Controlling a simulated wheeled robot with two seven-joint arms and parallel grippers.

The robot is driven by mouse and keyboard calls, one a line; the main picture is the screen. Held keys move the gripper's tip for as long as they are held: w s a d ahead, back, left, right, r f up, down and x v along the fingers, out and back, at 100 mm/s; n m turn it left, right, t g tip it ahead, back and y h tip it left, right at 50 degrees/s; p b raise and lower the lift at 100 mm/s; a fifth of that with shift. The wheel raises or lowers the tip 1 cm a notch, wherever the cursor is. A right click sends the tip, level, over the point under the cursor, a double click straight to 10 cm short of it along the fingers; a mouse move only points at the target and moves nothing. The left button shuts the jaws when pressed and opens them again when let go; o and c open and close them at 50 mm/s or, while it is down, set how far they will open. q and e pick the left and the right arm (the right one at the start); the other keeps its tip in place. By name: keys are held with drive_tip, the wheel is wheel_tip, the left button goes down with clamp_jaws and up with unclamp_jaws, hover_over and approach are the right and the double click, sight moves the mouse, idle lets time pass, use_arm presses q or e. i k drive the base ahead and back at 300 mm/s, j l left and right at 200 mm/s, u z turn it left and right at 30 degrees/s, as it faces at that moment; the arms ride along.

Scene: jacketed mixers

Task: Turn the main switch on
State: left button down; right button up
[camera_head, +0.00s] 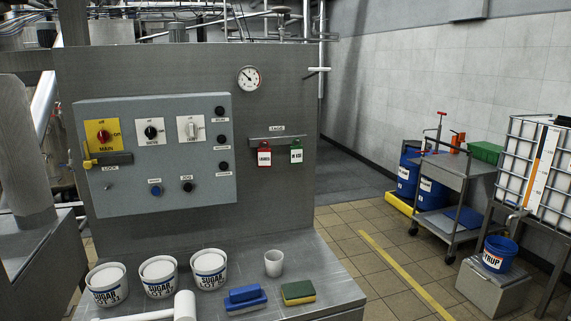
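The main switch (102,135) is a red rotary knob on a yellow plate at the upper left of a grey control panel (208,190). The plate reads "off" above the knob, "on" to its right and "MAIN" below. The knob looks roughly upright, towards "off", but its pointer is too small to be certain. Just below the plate is a dark bar (115,158) with a yellow piece (88,158) at its left end, above a "LOCK" label. Whether this piece blocks the knob cannot be told.
Two other rotary switches (154,132) (189,129) and several buttons share the panel. Red (264,155) and green (296,153) tags hang right of it.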

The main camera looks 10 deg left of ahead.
sight(102, 136)
drive_tip(key=u, duration=1.4)
